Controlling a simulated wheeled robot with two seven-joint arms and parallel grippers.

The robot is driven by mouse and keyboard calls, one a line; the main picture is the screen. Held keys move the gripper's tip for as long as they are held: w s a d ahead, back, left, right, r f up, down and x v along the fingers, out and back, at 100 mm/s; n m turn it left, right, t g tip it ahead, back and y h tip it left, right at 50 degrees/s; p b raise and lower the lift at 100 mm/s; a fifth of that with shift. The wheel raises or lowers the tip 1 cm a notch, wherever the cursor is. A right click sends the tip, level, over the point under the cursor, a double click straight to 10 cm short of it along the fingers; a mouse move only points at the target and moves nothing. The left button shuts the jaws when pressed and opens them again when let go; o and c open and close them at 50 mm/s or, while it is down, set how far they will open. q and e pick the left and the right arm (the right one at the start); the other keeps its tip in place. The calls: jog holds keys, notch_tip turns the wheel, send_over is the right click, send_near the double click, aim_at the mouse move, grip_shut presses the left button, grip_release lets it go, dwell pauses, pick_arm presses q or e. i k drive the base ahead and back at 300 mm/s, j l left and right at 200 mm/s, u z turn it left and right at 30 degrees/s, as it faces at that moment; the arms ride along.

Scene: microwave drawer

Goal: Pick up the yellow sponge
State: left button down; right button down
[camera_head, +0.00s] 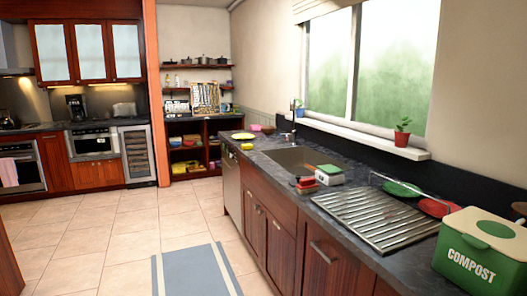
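A small yellow block (247,147), which looks like the yellow sponge, lies at the left front edge of the counter, in front of a yellow plate (243,136). It is far off and small, so its exact shape is hard to tell. Neither of my grippers shows in the head view.
The long dark counter (262,157) runs along the right wall with a sink (295,158). Nearer stand a green-topped white item (329,175), a red item (303,185), a metal drainer (375,218) and a compost bin (482,255). Tiled floor (130,215) left of the counter is open.

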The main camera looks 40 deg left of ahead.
aim_at(246, 147)
jog(key=u, duration=1.55)
